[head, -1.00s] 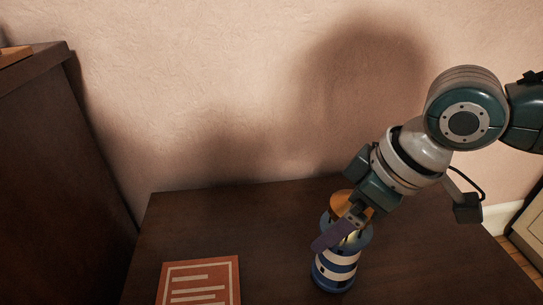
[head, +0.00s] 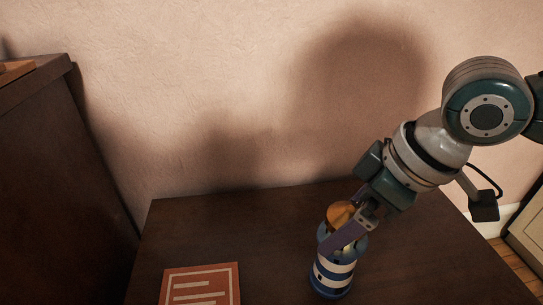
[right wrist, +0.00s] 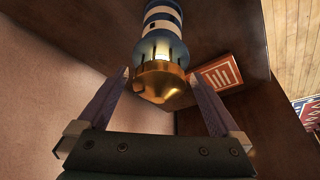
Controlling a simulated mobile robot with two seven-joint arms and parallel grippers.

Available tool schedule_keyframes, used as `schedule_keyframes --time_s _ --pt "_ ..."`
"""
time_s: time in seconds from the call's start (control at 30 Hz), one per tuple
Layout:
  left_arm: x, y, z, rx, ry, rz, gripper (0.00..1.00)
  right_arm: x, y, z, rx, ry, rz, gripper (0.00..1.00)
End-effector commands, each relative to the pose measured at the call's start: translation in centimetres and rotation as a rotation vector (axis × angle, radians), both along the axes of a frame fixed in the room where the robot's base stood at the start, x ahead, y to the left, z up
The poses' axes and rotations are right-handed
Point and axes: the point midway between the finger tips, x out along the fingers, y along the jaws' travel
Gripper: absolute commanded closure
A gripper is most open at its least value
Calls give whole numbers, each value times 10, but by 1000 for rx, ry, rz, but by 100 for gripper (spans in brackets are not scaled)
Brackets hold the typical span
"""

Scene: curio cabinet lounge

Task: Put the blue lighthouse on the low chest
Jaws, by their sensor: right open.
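The blue lighthouse (head: 333,272) has blue and white bands and a gold top. It stands upright on the dark wooden chest top (head: 430,255) in the head view. My right gripper (head: 335,243) is at its upper part, coming from the upper right. In the right wrist view the lighthouse (right wrist: 163,45) shows with its gold top between the two purple fingers of the gripper (right wrist: 160,88). The fingers are spread, with visible gaps on both sides of the gold top. My left gripper is not in view.
A red card with white lines (head: 201,285) lies on the chest top, left of the lighthouse. A taller dark cabinet (head: 60,170) stands at the left. A framed picture (head: 528,235) is at the right edge by the floor. The chest top behind the card is clear.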

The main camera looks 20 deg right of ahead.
Motion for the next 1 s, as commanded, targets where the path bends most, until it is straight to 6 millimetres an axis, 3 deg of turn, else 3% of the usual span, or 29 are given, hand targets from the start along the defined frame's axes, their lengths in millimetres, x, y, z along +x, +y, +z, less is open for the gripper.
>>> schedule_keyframes --time_s 0.03,0.1,0.4,0.53,0.7,0.8,0.87,1.0 --pt "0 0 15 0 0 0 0 -4 -4 20 -2 0 -1 0" --pt "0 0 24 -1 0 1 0 -10 -7 35 -2 0 1 0" --pt "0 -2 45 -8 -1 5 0 -26 -17 78 0 0 -1 0" --pt "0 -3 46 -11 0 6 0 -34 -4 78 12 1 21 0" --pt "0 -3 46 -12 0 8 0 -65 57 68 66 -29 72 0" --pt "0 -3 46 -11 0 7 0 -86 76 69 80 -48 4 0" --pt "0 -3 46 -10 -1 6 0 -99 75 70 72 -43 -71 0" --pt "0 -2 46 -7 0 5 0 -132 52 68 12 6 -265 0"
